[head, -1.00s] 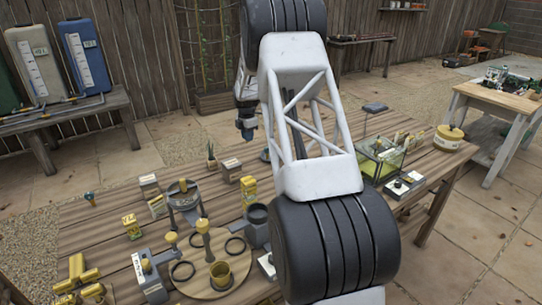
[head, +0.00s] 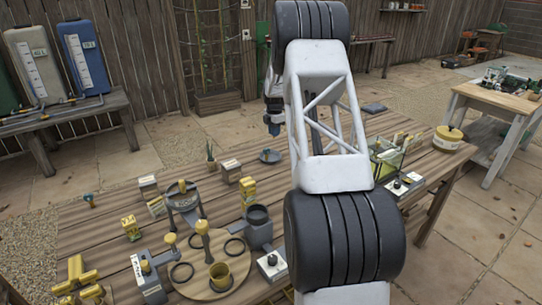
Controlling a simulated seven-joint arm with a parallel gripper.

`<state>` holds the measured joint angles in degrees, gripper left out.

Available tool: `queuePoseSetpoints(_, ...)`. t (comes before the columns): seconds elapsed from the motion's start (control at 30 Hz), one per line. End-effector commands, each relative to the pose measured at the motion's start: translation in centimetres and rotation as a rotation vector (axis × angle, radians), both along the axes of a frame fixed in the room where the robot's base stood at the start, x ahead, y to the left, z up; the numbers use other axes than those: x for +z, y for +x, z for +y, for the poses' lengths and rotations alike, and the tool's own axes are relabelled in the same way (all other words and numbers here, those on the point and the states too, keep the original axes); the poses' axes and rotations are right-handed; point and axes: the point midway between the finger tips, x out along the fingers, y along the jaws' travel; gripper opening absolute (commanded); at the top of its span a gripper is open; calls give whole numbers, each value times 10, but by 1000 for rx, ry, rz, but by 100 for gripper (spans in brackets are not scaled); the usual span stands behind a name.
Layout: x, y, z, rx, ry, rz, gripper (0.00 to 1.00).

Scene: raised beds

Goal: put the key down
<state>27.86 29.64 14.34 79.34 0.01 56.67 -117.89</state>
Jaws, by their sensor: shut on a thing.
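My gripper (head: 272,127) shows small beside the left edge of my arm, above the far part of the wooden table (head: 115,205). It points down and is shut on the key. The key is too small and too hidden to make out at its fingertips. A small dark round dish (head: 269,156) lies on the table just below it in the picture.
A glass tank (head: 385,158) stands right of my arm. Bare planks lie around the dish.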

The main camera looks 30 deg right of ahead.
Motion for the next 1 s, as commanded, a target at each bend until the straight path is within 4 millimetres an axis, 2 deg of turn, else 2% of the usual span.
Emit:
queuePoseSetpoints(0.17,-14,0,0,0,1,2,0)
queuePoseSetpoints(0.5,-57,0,0,0,1,2,0)
queuePoseSetpoints(1.0,-66,0,0,0,0,1,0)
